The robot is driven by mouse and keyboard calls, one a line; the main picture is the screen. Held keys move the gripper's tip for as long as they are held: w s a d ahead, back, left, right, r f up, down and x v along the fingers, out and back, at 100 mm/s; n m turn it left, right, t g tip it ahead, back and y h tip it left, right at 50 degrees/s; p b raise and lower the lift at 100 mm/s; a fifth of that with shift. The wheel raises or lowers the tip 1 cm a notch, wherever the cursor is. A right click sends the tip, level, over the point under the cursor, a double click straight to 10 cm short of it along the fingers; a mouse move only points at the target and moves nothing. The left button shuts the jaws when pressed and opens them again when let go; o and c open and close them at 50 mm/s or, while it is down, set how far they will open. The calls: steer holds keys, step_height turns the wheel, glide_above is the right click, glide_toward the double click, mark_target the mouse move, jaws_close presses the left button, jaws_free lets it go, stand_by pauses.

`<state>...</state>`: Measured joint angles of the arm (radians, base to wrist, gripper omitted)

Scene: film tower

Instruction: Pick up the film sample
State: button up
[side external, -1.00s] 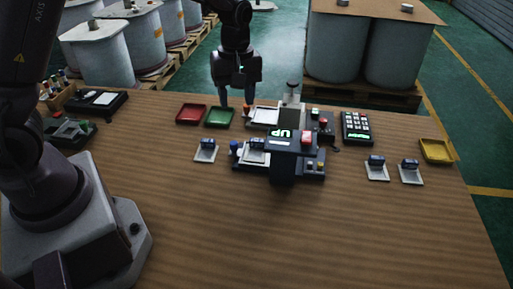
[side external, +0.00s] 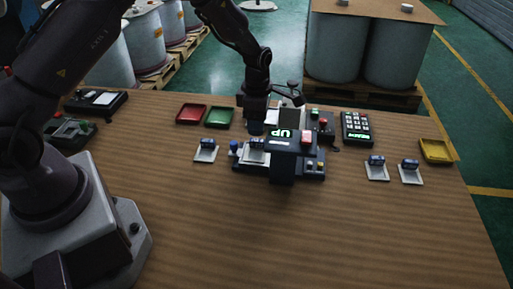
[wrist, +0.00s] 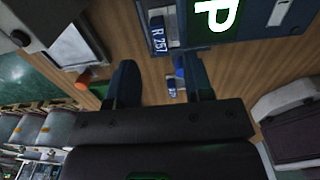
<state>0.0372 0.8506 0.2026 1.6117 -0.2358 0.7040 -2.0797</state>
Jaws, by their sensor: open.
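My gripper (side external: 257,129) points down over the left part of the grey test station (side external: 283,178) with its lit "UP" display. In the wrist view my gripper (wrist: 162,82) is open, its two dark fingers apart with nothing held between them. A small sample with a "R 257" label (wrist: 158,40) shows on the station, beyond the fingertips. Another small blue-labelled piece (wrist: 172,88) shows between the fingers, lower down. In the side view, dark film samples sit on light stands at left (side external: 209,144) and right (side external: 376,161), (side external: 410,164). Which one is the task's sample, I cannot tell.
A red tray (side external: 191,114) and a green tray (side external: 219,118) lie behind the station at left. A yellow tray (side external: 436,151) is at the right edge. A keypad (side external: 356,128) stands right of the station. The wooden table front (side external: 290,240) is clear.

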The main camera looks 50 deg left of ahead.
mark_target(257, 140)
steer(key=shift+f, duration=2.95)
jaws_close()
